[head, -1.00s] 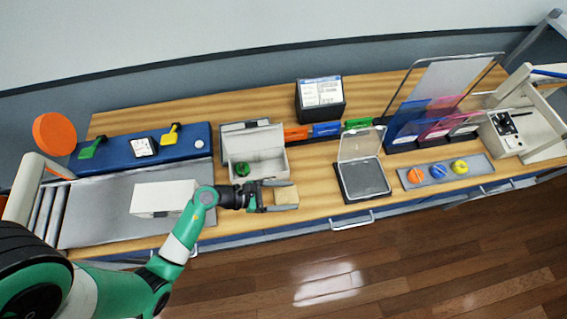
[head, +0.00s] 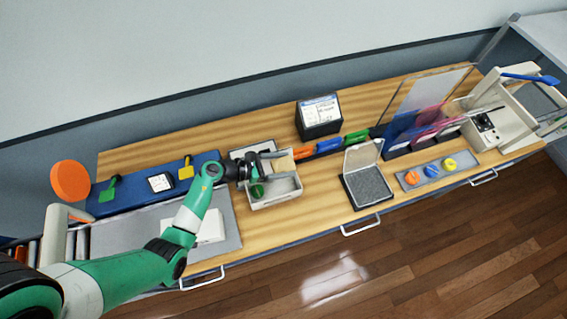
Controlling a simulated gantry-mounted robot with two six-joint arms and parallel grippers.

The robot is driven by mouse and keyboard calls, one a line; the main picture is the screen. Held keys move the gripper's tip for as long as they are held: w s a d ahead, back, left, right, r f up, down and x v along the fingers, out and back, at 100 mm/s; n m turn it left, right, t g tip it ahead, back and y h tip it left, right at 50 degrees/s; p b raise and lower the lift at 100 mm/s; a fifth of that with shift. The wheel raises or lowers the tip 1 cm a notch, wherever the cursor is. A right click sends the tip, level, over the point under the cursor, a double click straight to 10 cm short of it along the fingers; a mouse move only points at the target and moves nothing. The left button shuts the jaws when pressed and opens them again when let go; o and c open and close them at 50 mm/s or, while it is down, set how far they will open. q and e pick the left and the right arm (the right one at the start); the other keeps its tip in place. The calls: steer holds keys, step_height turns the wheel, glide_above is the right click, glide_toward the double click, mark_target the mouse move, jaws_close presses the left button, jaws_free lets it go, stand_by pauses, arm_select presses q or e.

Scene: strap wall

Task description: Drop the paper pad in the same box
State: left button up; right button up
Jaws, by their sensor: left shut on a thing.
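The tan paper pad (head: 283,162) is in the jaws of my left gripper (head: 272,166), above the open light-grey box (head: 279,199). The gripper and pad cover the back part of the box, so I cannot tell how far above its floor the pad is. A green round item (head: 257,190) shows inside the box at its left end. My right gripper is not in view.
A white box (head: 209,226) lies on the grey mat to the left, partly behind my arm. A clear-lidded case (head: 368,187) stands to the right.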

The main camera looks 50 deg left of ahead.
arm_select(q)
step_height(320, 180, down, 4)
steer(key=b, duration=0.2)
steer(key=shift+r+b, duration=0.1)
steer(key=shift+b, duration=0.2)
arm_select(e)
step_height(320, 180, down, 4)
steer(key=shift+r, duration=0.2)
arm_select(q)
steer(key=o, duration=1.2)
steer(key=shift+o, duration=0.2)
steer(key=p+v, duration=0.1)
steer(key=v, duration=1)
steer(key=shift+s+r, duration=0.25)
steer(key=shift+s, duration=0.05)
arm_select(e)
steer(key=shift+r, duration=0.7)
arm_select(q)
steer(key=shift+a, duration=0.1)
